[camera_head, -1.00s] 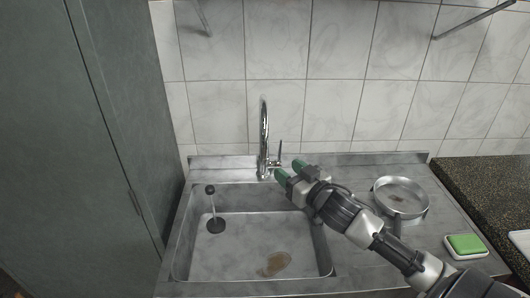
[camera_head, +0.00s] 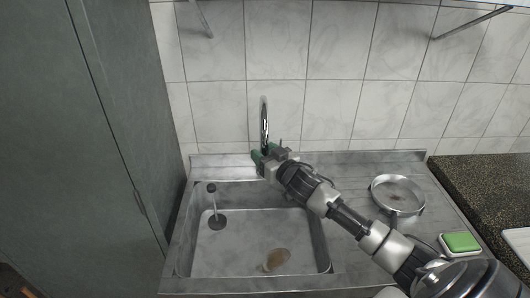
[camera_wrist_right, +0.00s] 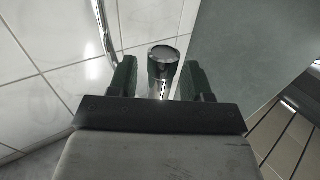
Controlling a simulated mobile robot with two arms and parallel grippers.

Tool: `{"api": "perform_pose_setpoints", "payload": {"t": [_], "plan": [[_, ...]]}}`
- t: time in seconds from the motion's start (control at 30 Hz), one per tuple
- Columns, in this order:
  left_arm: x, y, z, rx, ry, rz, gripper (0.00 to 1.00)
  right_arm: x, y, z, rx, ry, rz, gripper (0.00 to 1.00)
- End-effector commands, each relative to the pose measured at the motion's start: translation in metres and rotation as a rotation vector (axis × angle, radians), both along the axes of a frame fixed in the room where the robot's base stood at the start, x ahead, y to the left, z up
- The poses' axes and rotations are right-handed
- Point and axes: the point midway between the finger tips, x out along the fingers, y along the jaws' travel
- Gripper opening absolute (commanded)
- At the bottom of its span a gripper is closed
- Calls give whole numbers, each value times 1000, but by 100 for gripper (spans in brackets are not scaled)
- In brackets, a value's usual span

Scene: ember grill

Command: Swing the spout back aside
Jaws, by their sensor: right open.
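The chrome tap's curved spout (camera_head: 264,118) rises at the back of the sink, in front of the tiled wall. My right gripper (camera_head: 266,154) is at the tap's lower part, below the bend, and hides much of the base and side lever. In the right wrist view, the gripper (camera_wrist_right: 160,80) is open, with a dark green finger on either side of a round-ended chrome tap part (camera_wrist_right: 163,62). I see no clear grip on it. A curved chrome tube (camera_wrist_right: 104,32) passes beside the left finger. My left gripper is not in view.
The steel sink (camera_head: 205,262) holds a dark upright stopper-like piece (camera_head: 216,222) and a brownish patch (camera_head: 277,260). A round pan (camera_head: 398,195) sits on the drainboard right. A green sponge (camera_head: 461,241) lies in a white dish. A tall cabinet (camera_head: 80,150) bounds the left.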

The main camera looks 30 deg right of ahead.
Motion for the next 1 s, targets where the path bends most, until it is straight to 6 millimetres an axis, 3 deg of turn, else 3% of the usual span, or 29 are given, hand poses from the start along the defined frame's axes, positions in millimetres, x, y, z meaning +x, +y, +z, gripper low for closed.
{"api": "perform_pose_setpoints", "payload": {"t": [0.07,0.3,0.4,0.77,1.0], "plan": [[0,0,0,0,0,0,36,0,0,0,0,0,0,48],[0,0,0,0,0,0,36,0,0,0,0,0,0,11],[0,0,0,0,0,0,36,0,0,0,0,0,0,0],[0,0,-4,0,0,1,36,2,4,-1,3,-2,-27,0],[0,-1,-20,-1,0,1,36,11,19,-3,12,-6,-150,0]]}}
